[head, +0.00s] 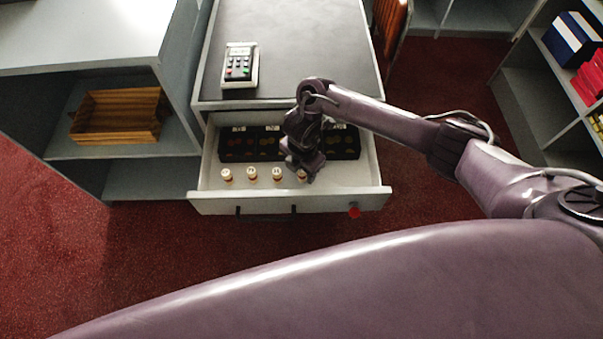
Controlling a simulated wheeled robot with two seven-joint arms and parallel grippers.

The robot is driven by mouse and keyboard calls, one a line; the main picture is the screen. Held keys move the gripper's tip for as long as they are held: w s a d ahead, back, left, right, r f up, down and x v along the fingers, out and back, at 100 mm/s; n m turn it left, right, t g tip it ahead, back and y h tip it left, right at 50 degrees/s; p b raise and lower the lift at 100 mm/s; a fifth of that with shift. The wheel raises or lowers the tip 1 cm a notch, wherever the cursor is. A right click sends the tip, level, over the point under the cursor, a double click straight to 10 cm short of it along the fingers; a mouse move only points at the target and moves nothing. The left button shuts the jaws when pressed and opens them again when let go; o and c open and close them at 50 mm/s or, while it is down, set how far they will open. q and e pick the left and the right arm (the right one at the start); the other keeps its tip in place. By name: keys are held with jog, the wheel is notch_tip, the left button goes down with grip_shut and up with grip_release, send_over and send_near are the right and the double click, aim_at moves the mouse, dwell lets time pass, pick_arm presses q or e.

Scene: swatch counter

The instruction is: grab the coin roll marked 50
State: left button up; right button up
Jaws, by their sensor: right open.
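Several small coin rolls stand upright in a row in the open drawer (210,183): one at the left (227,175), one beside it (252,173), a third (277,174) and one at the right (302,175). Their tops carry marks too small to read, so I cannot tell which is marked 50. My right gripper (306,176) is open and points down over the rightmost roll, partly hiding it. I cannot tell whether it touches that roll. My left gripper is not in view.
A black coin tray (232,147) fills the back of the drawer. A card terminal (240,66) lies on the dark countertop (300,40). A wooden tray (117,115) sits on the left shelf. Red carpet lies in front.

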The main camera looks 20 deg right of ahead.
jog(key=shift+f, duration=0.55)
jog(key=c, duration=0.7)
grip_shut()
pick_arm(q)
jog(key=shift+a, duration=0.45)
pick_arm(e)
jog(key=shift+r, duration=0.1)
